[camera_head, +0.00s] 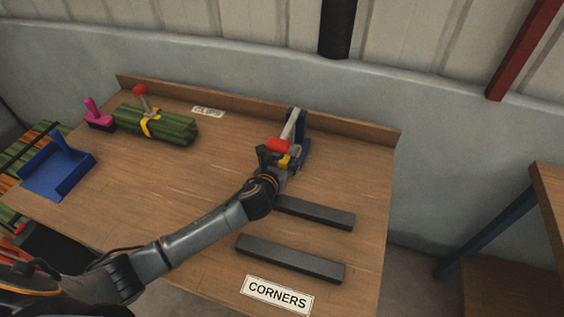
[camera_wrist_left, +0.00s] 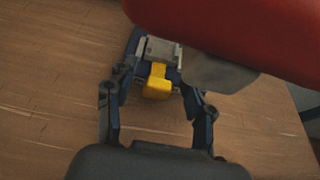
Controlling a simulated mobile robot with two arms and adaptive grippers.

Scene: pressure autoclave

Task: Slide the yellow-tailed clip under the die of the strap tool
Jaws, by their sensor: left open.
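The strap tool (camera_head: 304,145) stands at the back right of the bench, with a blue base, a grey lever and a red grip (camera_head: 277,145). The red grip (camera_wrist_left: 250,30) fills the upper right of the left wrist view. The yellow-tailed clip (camera_head: 284,161) is at the tool's front; its yellow tail (camera_wrist_left: 157,86) points toward my wrist, beside a grey metal part. I cannot tell whether the clip is under the die. My left gripper (camera_head: 271,167) is open, with fingers on either side of the tail, apart from it. My right gripper is out of view.
Two dark bars (camera_head: 290,258) lie in front of the tool, near a CORNERS label (camera_head: 277,295). A green bundle (camera_head: 172,125) with a yellow strap, a magenta-handled item (camera_head: 98,116) and a blue tray (camera_head: 58,175) are at the left. The bench's middle is mostly clear.

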